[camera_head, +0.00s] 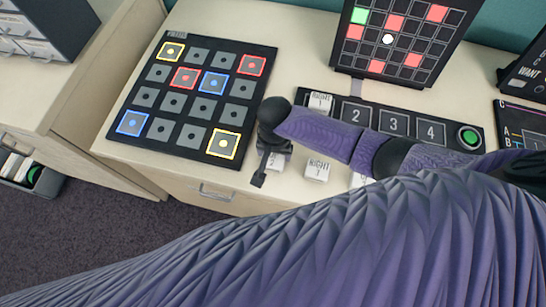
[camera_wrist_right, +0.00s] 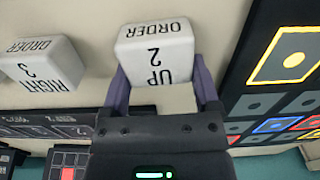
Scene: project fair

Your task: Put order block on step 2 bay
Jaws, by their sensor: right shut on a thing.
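The white order block marked "UP 2" (camera_wrist_right: 154,52) is between the fingers of my right gripper (camera_wrist_right: 160,80) in the wrist view. In the head view my right gripper (camera_head: 270,165) is at the table's front edge, right of the dark grid board, and mostly hides that block (camera_head: 277,160). I cannot tell whether the block touches the table. The step 2 bay (camera_head: 356,114) is an empty dark square marked 2 on the bay strip, up and right of the gripper. My left gripper is not in view.
A "RIGHT 1" block (camera_head: 320,102) sits in the first bay. A "RIGHT 3" block (camera_head: 317,169) stands on the table, with another block (camera_head: 358,180) partly hidden by my arm. Bays 3 (camera_head: 393,124) and 4 (camera_head: 431,131) are empty. A green button (camera_head: 468,137) ends the strip. The grid board (camera_head: 190,100) lies left.

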